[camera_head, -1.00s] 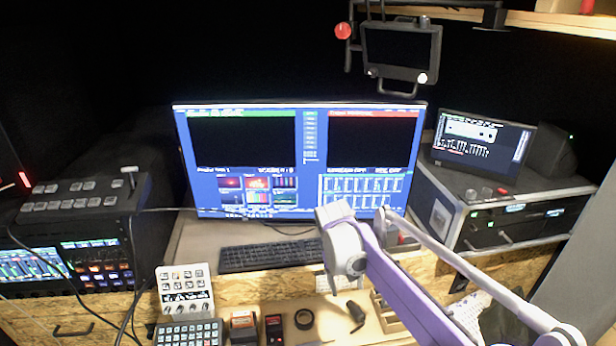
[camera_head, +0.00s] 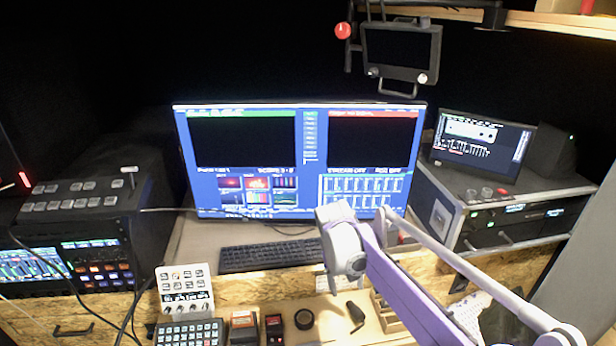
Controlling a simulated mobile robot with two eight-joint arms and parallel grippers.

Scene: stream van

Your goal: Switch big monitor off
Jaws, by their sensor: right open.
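The big monitor (camera_head: 311,180) stands on the desk in the middle of the view. Its screen is lit, with a blue layout, two black panes under green and red bars, and small coloured tiles below. My right arm comes in from the lower right, and its end with the right gripper (camera_head: 343,240) is in front of the monitor's lower right part, hiding some of that edge. The gripper is open and I see nothing held in it. The fingertips are hard to make out, and I cannot tell whether it touches the monitor. My left gripper is not in view.
A black keyboard (camera_head: 268,256) lies in front of the monitor. A rack case with a lit small screen (camera_head: 481,145) stands at right. A control panel (camera_head: 80,196) stands at left. A small dark monitor (camera_head: 400,50) hangs above. Keypads and small items lie along the lower front.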

